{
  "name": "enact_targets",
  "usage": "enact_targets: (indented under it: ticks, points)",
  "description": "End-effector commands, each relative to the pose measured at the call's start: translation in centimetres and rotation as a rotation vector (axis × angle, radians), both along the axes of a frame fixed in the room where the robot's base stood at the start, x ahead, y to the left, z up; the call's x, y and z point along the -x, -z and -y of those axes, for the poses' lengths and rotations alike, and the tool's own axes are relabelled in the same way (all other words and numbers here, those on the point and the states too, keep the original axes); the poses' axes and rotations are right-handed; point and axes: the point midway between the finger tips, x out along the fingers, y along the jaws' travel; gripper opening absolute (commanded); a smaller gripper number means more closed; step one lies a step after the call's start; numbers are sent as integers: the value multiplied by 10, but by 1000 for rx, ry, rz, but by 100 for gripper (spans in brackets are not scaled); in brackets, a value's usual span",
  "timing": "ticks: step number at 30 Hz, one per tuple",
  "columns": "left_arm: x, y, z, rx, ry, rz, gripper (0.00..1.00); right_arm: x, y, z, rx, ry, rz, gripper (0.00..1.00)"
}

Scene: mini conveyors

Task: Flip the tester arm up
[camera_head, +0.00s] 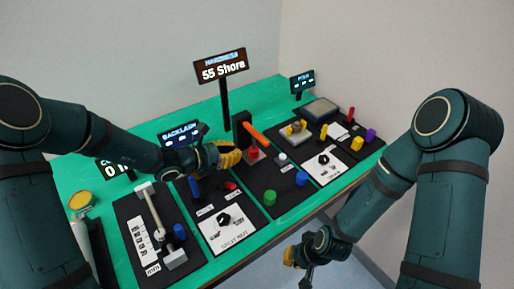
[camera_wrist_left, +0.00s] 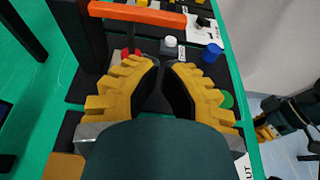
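The tester arm (camera_head: 255,134) is an orange bar on a black upright (camera_head: 240,124) of the hardness station; it slopes down to the right over a red knob (camera_head: 252,153). In the left wrist view the orange arm (camera_wrist_left: 138,14) crosses the top, beyond my fingertips. My left gripper (camera_head: 238,152), with yellow ribbed fingers, is in front of the upright, just left of the red knob. In the left wrist view my left gripper (camera_wrist_left: 163,64) shows a narrow gap between its fingertips and nothing held. My right gripper (camera_head: 290,262) hangs low off the table's front edge; its finger gap is unclear.
A display (camera_head: 222,68) reading 55 Shore stands behind the tester. A white button (camera_head: 282,158), a blue knob (camera_head: 302,179) and a green knob (camera_head: 270,198) are close to the left gripper. Other black station boards with small parts lie on both sides of the green table (camera_head: 220,108).

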Motion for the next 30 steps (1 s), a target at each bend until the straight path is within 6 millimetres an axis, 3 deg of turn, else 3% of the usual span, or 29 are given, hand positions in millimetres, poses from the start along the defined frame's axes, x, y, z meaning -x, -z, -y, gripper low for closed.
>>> enact_targets:
  ticks: [11,30]
  points:
    - [-2,2,4,-1,2,0,0,0,1,0,0,0,0,0]
    - [-51,32,73,-1,1,-1,0,-3,16,0,1,2,8,0]
